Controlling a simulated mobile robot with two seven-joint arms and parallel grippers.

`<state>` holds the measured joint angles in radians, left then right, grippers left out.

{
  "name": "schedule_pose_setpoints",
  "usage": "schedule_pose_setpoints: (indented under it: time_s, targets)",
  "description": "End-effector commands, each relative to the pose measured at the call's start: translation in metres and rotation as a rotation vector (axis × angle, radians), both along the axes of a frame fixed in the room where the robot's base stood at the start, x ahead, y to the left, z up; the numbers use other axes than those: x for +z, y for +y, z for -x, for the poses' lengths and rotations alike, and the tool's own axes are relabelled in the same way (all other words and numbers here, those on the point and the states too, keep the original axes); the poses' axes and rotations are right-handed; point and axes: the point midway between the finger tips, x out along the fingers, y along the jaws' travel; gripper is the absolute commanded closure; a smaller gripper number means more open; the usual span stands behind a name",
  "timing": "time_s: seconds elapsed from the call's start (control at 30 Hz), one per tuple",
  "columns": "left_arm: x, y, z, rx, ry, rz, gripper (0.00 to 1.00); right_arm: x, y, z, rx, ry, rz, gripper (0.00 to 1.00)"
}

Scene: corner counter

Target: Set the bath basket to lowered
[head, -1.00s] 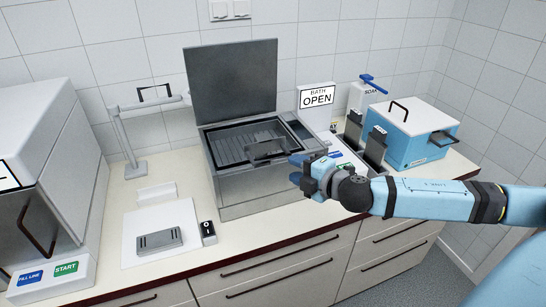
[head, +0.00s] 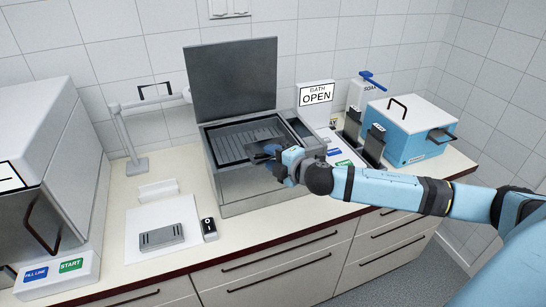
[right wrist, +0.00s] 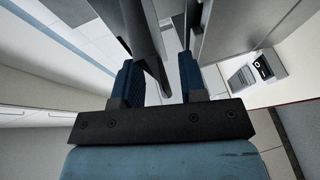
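The bath (head: 235,185) is a grey metal tank on the counter with its dark lid (head: 232,80) raised. The slotted bath basket (head: 240,143) shows inside the tank opening; how deep it sits is hard to tell. A dark grey plate near the tank's front right, likely the basket's handle, is partly hidden by my gripper. My right gripper (head: 272,160) is at the front right rim of the tank. In the right wrist view its blue fingers (right wrist: 160,80) are apart, with a grey plate edge (right wrist: 145,40) beyond and between them. My left gripper is not in view.
A white mat (head: 160,222) with a grey slotted block (head: 162,237) lies at left, beside a small black-topped device (head: 209,228).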

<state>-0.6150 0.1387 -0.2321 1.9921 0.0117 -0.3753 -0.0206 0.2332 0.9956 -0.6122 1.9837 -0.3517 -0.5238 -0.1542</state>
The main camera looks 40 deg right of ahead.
Motion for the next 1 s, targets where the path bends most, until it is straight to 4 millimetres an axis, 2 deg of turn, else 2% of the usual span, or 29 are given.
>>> schedule_pose_setpoints:
  time_s: [0.03, 0.13, 0.17, 0.33, 0.43, 0.57, 0.7, 0.8, 1.0]
  targets:
    - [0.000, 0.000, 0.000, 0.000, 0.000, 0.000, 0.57, 0.000, 0.000, 0.000, 0.000, 0.000, 0.000, 0.74]
    - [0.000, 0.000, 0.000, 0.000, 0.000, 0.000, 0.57, 0.000, 0.000, 0.000, 0.000, 0.000, 0.000, 0.97]
    - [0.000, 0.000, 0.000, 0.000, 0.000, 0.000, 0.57, 0.000, 0.000, 0.000, 0.000, 0.000, 0.000, 1.00]
    - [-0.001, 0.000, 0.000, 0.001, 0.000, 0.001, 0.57, 0.000, 0.000, 0.000, 0.000, 0.000, 0.000, 1.00]
    - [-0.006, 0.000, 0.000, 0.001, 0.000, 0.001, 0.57, -0.008, 0.000, 0.000, -0.001, 0.001, -0.001, 1.00]
    - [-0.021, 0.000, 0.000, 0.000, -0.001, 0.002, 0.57, -0.032, 0.000, 0.001, -0.001, 0.004, -0.001, 1.00]
    - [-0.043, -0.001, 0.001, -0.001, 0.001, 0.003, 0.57, -0.068, 0.000, 0.001, -0.001, 0.005, -0.002, 1.00]
    - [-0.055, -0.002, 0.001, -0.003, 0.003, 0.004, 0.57, -0.087, 0.001, 0.001, 0.000, 0.005, -0.003, 1.00]
    - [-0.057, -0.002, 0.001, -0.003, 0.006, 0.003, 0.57, -0.092, 0.000, 0.001, -0.001, 0.004, 0.000, 1.00]
